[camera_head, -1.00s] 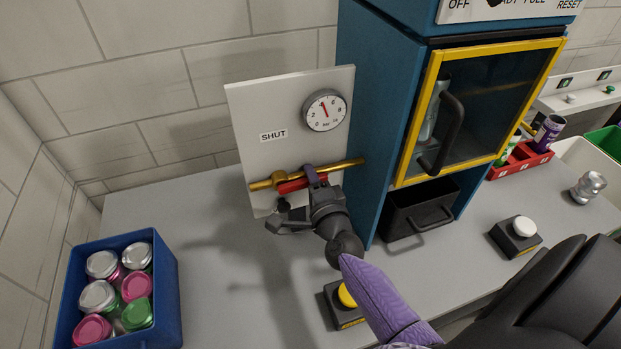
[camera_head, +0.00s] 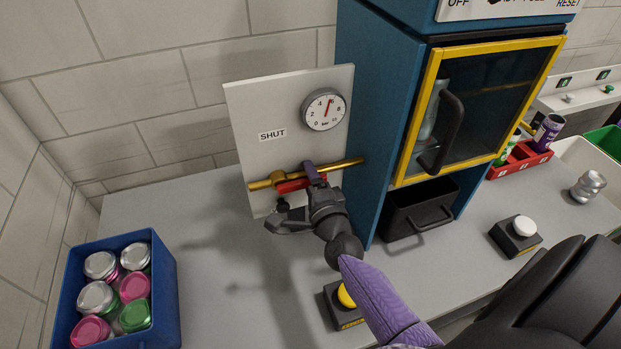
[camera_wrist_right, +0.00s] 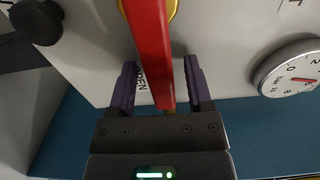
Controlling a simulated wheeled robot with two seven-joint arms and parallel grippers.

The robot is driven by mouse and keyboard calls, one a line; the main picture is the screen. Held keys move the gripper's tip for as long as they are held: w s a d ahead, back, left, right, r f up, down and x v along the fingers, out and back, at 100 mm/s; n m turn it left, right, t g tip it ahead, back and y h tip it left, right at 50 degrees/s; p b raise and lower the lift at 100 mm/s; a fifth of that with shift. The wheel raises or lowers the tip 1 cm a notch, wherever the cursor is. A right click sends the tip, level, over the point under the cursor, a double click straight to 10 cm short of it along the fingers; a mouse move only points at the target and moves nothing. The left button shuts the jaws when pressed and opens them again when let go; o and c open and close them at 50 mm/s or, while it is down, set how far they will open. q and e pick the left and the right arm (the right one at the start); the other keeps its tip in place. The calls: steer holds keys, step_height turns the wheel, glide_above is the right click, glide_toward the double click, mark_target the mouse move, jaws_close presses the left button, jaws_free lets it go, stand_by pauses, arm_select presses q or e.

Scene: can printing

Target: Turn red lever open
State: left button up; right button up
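The red lever (camera_head: 290,186) lies along the brass pipe (camera_head: 348,164) on a white panel (camera_head: 240,110). My right gripper (camera_head: 310,180) is at the lever's right end; the arm hides part of it. In the right wrist view the red lever (camera_wrist_right: 150,45) runs between the two purple fingers of the right gripper (camera_wrist_right: 160,85). Gaps show on both sides, so the gripper is open around it. Lettering ending in "EN" on the panel is partly hidden there. A SHUT label (camera_head: 272,135) is above the pipe. My left gripper is not in view.
A round gauge (camera_head: 324,110) is above the pipe. A blue cabinet (camera_head: 372,120) stands close on the right. A blue crate of cans (camera_head: 168,285) is at the left. A yellow button (camera_head: 346,296) is near the arm. The counter left of the panel is clear.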

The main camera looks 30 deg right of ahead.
steer(key=v, duration=1)
